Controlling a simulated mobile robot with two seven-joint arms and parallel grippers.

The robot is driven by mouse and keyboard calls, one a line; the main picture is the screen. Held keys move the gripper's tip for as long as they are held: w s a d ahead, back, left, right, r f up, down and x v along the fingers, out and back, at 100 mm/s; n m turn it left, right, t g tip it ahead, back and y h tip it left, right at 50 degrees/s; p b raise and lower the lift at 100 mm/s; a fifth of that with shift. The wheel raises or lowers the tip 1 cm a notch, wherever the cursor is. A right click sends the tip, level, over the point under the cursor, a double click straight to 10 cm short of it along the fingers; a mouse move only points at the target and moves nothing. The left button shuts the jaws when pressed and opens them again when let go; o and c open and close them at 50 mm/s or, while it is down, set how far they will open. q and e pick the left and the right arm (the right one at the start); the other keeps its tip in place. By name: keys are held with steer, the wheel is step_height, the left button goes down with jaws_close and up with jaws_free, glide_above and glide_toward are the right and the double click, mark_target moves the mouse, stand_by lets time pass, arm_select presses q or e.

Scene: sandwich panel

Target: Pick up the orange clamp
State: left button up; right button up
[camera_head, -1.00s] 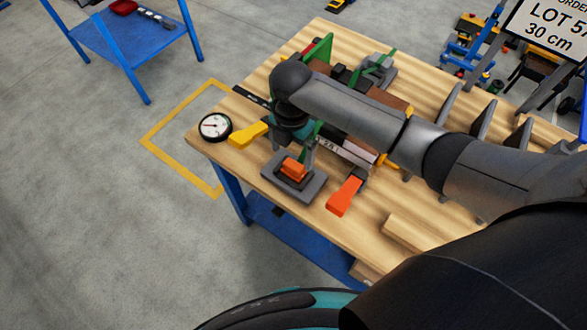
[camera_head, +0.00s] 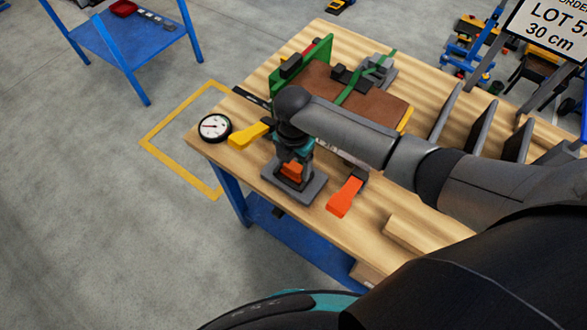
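A separate orange handle (camera_head: 344,197) lies on the bench to the right of the holder. My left gripper is out of view.
A yellow handle (camera_head: 248,135) and a round dial gauge (camera_head: 214,127) lie left of the holder. A brown panel (camera_head: 372,104) with green parts lies behind my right arm. Upright grey dividers (camera_head: 481,132) stand to the right. The bench (camera_head: 262,178) has free room at its front.

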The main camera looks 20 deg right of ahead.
steer(key=c, duration=0.8)
steer(key=shift+r, duration=0.1)
step_height(320, 180, up, 19)
steer(key=p, duration=0.3)
step_height(320, 180, up, 6)
steer(key=p, duration=0.6)
glide_above(293, 165)
steer(key=shift+s, duration=0.1)
